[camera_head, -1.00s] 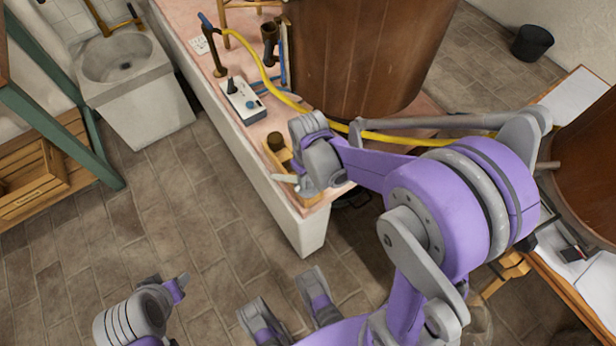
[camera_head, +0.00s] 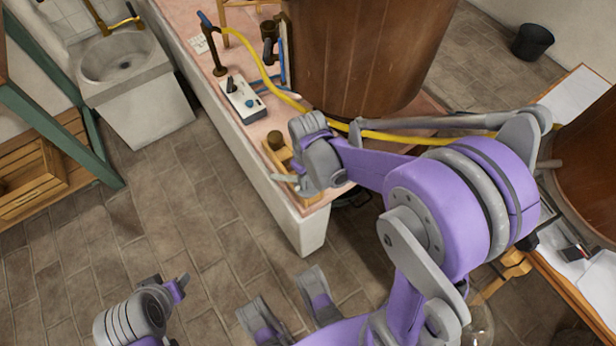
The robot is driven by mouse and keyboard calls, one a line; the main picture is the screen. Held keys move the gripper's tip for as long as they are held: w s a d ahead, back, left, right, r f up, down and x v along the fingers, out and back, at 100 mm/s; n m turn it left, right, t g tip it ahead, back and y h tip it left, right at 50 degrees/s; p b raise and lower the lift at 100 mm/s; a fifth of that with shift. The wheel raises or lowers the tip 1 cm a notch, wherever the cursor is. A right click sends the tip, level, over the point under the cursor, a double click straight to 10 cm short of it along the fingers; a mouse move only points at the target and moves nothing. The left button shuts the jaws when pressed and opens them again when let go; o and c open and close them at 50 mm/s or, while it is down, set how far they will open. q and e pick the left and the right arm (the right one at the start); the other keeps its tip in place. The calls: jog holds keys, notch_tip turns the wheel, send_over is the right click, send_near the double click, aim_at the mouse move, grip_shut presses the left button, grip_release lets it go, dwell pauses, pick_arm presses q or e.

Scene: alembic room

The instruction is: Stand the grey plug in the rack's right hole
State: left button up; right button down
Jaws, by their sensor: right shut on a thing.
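My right gripper (camera_head: 288,179) is at the near corner of the pink-topped bench, low over the small wooden rack (camera_head: 285,155). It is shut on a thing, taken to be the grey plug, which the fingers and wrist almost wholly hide. A dark brown round piece (camera_head: 276,140) stands at the rack's far end. My wrist covers the near part of the rack, so its right hole does not show, and I cannot tell whether the plug touches the rack. My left gripper (camera_head: 181,288) is low at the bottom left, over the floor and away from the bench; its jaw opening is unclear.
A control box (camera_head: 242,98) and a yellow hose (camera_head: 262,70) lie on the bench beyond the rack. A large brown vat (camera_head: 360,50) stands close behind my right wrist. A sink (camera_head: 120,60) is at the upper left. The floor left of the bench is clear.

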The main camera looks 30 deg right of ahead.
pick_arm(q)
jog(key=shift+f, duration=0.2)
pick_arm(e)
jog(key=shift+f, duration=0.25)
dwell(0.5)
jog(key=shift+c, duration=2)
grip_release()
pick_arm(q)
jog(key=shift+r, duration=0.15)
pick_arm(e)
jog(key=shift+r, duration=0.15)
jog(key=shift+r+p, duration=2.45)
jog(key=shift+r, duration=0.95)
pick_arm(q)
notch_tip(320, 180, up, 5)
jog(key=shift+r, duration=0.2)
notch_tip(320, 180, up, 10)
jog(key=w+p, duration=0.2)
jog(key=p, duration=0.7)
jog(key=shift+t, duration=0.3)
pick_arm(e)
jog(key=s+a+r+m+t, duration=0.1)
jog(key=s+r, duration=0.3)
jog(key=r, duration=0.5)
jog(key=s+a+r+m+t, duration=0.1)
jog(key=s+r+t, duration=0.3)
jog(key=r, duration=0.5)
jog(key=shift+s+a+m, duration=0.3)
jog(key=shift+s+a, duration=0.3)
jog(key=shift+s, duration=0.2)
